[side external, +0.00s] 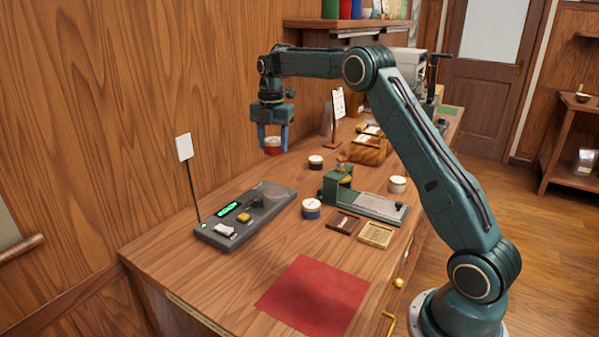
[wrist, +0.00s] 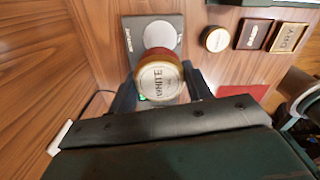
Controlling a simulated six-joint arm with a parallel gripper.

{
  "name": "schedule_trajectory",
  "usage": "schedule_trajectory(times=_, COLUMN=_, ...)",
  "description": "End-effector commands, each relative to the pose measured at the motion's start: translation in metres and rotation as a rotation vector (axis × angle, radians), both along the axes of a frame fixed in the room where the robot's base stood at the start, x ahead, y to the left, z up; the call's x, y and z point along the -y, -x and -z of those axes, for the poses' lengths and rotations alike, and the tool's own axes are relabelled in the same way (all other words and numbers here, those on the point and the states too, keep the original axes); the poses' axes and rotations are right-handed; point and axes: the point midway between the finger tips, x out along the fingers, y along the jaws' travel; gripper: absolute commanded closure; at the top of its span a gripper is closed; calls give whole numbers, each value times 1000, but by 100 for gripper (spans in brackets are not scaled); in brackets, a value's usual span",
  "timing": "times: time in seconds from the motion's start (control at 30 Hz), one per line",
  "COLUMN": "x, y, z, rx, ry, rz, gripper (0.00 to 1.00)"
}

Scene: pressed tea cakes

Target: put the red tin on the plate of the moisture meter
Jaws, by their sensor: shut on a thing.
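The red tin (side external: 272,148) hangs in the air, held between the blue fingers of my gripper (side external: 272,138). In the wrist view the red tin (wrist: 160,80) shows a pale round lid lettered WHITE, and my gripper (wrist: 163,88) is shut on its sides. The grey moisture meter (side external: 222,238) lies on the bench below and nearer the side camera, with a green display and a round plate (side external: 273,190) at its far end. In the wrist view the plate (wrist: 160,35) is pale and clear, just beyond the tin, which hides part of the meter (wrist: 133,36).
Two small trays (side external: 376,235) lie in front. A thin post with a card (side external: 184,147) rises beside the meter. A red cloth (side external: 315,294) lies flat.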

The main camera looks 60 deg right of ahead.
Motion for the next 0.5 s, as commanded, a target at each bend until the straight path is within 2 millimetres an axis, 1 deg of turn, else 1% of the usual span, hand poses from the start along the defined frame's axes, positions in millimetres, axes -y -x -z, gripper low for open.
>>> schedule_trajectory(times=0.03, x=0, y=1, z=11, rx=-4, ry=-1, rz=0, gripper=74)
schedule_trajectory(times=0.1, x=0, y=1, z=25, rx=-4, ry=-1, rz=0, gripper=74)
schedule_trajectory(times=0.3, x=0, y=1, z=61, rx=-3, ry=-1, rz=0, gripper=74)
schedule_trajectory(times=0.4, x=0, y=1, z=73, rx=-2, ry=-1, rz=0, gripper=74)
schedule_trajectory(times=0.5, x=0, y=0, z=81, rx=-1, ry=-1, rz=0, gripper=74)
